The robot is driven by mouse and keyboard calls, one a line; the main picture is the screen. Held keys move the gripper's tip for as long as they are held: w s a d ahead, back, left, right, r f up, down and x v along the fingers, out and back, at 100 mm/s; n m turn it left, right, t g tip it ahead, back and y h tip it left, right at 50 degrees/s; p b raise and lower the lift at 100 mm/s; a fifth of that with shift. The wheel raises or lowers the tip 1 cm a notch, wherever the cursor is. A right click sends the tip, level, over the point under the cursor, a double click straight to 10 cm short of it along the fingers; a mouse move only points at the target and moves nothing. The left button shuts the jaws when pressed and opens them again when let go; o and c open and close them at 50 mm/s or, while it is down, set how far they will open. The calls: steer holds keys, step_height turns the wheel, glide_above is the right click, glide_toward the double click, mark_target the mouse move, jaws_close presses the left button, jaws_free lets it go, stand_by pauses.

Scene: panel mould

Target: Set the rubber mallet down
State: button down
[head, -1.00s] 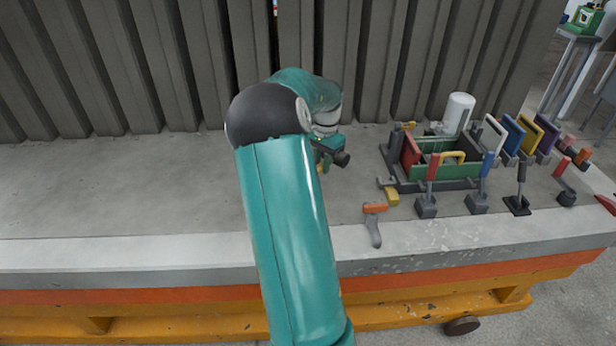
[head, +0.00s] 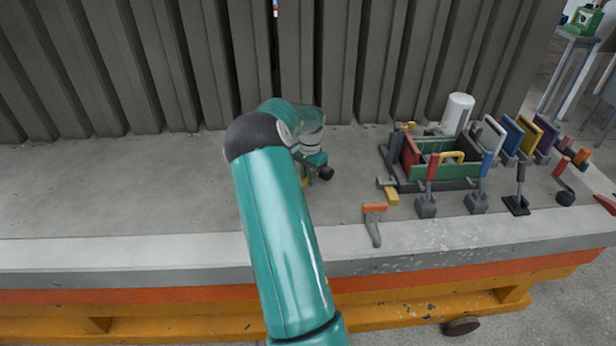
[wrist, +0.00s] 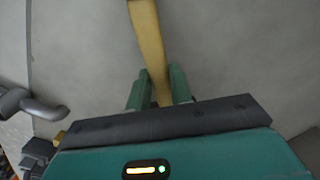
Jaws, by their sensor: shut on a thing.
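The rubber mallet's yellow handle (wrist: 149,45) runs up from between the green fingers of my gripper (wrist: 159,88) to the top edge of the wrist view. My gripper is shut on this handle. The mallet's head is outside the wrist view. In the head view my gripper (head: 310,172) is low over the grey concrete slab (head: 130,190), left of the tool group, and my arm partly covers it. A little yellow shows below it. I cannot tell whether the mallet touches the slab.
An orange-and-grey tool (head: 374,222) lies to the right near the slab's front edge. Beyond it are a green tool tray (head: 445,172), several upright tools and a white cylinder (head: 458,113). A ribbed wall (head: 180,65) stands behind. The slab's left side is clear.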

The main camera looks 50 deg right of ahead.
steer(key=c, duration=1.3)
jaws_free()
steer(key=shift+f, duration=0.1)
steer(key=shift+o, duration=0.2)
step_height(320, 180, up, 12)
steer(key=w+a+r+n+t, duration=0.1)
steer(key=a+r+n, duration=0.1)
steer(key=a+r, duration=0.4)
steer(key=w+a+r+n+t, duration=0.1)
steer(key=a+r+n, duration=0.15)
steer(key=a, duration=0.55)
steer(key=s+a+r+n+t, duration=0.1)
steer(key=a+r+n, duration=0.15)
steer(key=a, duration=0.55)
steer(key=s+a+r+n, duration=0.1)
steer(key=a+r+n, duration=0.15)
steer(key=a, duration=0.45)
steer(key=s+a+n+t, duration=0.1)
steer(key=s+a+n, duration=0.3)
steer(key=s+a, duration=0.3)
steer(key=s+a+n+t, duration=0.1)
steer(key=s+a+n, duration=0.4)
steer(key=a, duration=0.8)
steer(key=shift+s+a+f+t+h, duration=0.3)
steer(key=shift+s+f+h, duration=0.1)
steer(key=shift+s, duration=0.6)
